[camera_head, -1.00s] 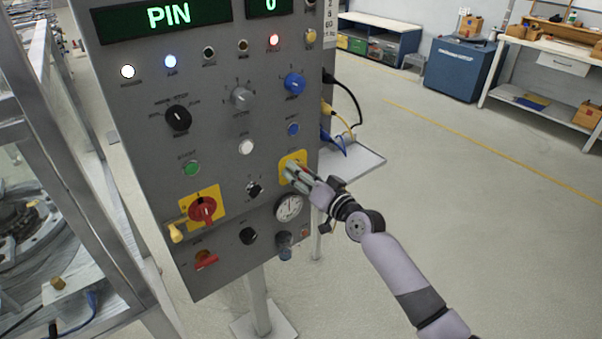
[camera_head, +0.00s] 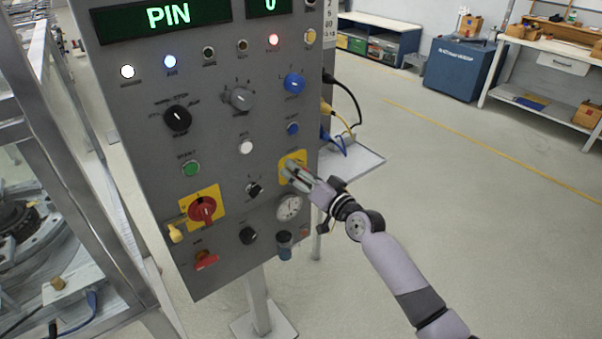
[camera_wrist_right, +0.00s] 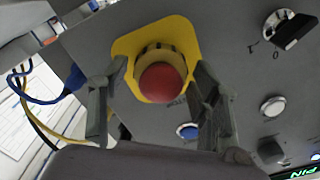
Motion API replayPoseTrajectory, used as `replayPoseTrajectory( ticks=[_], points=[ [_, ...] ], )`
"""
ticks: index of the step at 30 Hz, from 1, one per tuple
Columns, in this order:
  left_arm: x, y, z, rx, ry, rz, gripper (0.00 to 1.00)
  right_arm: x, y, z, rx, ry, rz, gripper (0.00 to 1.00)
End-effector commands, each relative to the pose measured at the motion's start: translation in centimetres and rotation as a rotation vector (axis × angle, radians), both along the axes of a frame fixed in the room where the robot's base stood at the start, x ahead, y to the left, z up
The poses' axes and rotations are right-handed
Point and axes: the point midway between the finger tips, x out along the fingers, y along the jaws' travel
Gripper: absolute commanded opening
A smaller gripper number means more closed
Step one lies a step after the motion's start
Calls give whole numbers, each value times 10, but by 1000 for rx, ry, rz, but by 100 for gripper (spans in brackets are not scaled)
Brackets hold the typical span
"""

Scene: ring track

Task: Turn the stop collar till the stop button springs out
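The stop button (camera_wrist_right: 161,83) is a red round cap in the right wrist view, standing in front of a pale yellowish collar (camera_wrist_right: 150,56) on a yellow plate (camera_wrist_right: 125,46). In the head view the yellow plate (camera_head: 287,161) shows on the lower right of the grey panel, with button and collar mostly hidden by my right gripper (camera_head: 288,171). In the right wrist view my right gripper (camera_wrist_right: 160,72) has its two fingers apart, one on each side of the button and collar. A gap shows at the left finger; contact at the right finger is unclear. My left gripper is not in view.
The grey panel (camera_head: 215,120) carries several knobs, lamps and buttons, with a red rotary switch (camera_head: 202,209) at lower left. A gauge (camera_head: 289,208) sits just below my right gripper. Cables (camera_head: 345,110) and a small shelf (camera_head: 360,161) stand off the panel's right side.

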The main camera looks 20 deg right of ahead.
Motion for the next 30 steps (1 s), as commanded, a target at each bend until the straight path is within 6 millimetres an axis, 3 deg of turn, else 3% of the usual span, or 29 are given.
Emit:
replayPoseTrajectory(
  ticks=[14, 24, 30],
  points=[
    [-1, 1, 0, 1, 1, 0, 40, -8, -4, -1, -1, 0, -1, 64],
    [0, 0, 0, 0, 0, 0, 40, -73, -27, -2, -4, 3, -1, 64],
    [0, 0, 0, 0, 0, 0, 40, -102, -38, -2, -3, 3, 0, 64]
  ],
)
